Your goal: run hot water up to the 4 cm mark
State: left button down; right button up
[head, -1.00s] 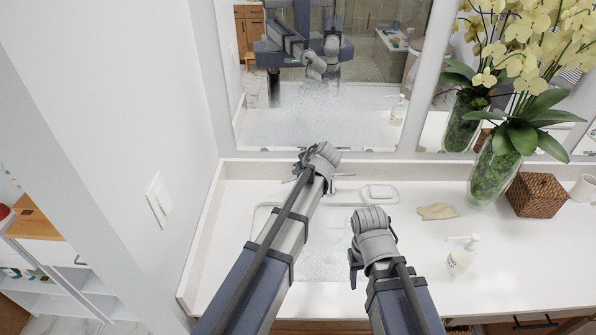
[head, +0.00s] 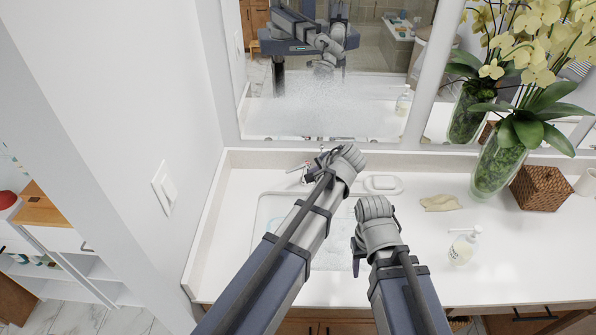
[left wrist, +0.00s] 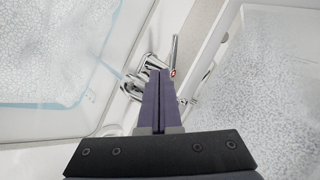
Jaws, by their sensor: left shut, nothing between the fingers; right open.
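The chrome faucet (head: 300,167) stands at the back of the white sink basin (head: 257,212), partly hidden by my left arm. In the left wrist view its lever (left wrist: 174,55) carries a red mark, and a thin bluish stream (left wrist: 112,73) seems to run from the spout. Water (left wrist: 60,55) with a speckled surface lies in the basin, edged by a pale blue line. I cannot read a 4 cm mark. My left gripper (left wrist: 160,100) is shut and empty, its fingertips close to the lever; contact is unclear. My right gripper (head: 356,250) is open over the basin's right side.
A soap dish (head: 382,184), a beige cloth (head: 441,203), a soap bottle (head: 463,247), a vase of yellow orchids (head: 497,168) and a wicker box (head: 540,188) stand right of the basin. A partly fogged mirror (head: 320,110) is behind; a wall is at left.

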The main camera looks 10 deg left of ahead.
aim_at(298, 168)
notch_tip(298, 168, down, 8)
jog(key=b, duration=0.8)
jog(key=shift+f, duration=0.1)
pick_arm(q)
jog(key=w+a+f+m, duration=0.1)
jog(key=w+a+f, duration=0.6)
jog(key=f, duration=0.1)
jog(key=shift+m, duration=0.4)
jog(key=shift+a, duration=0.15)
pick_arm(e)
jog(key=shift+d, duration=0.15)
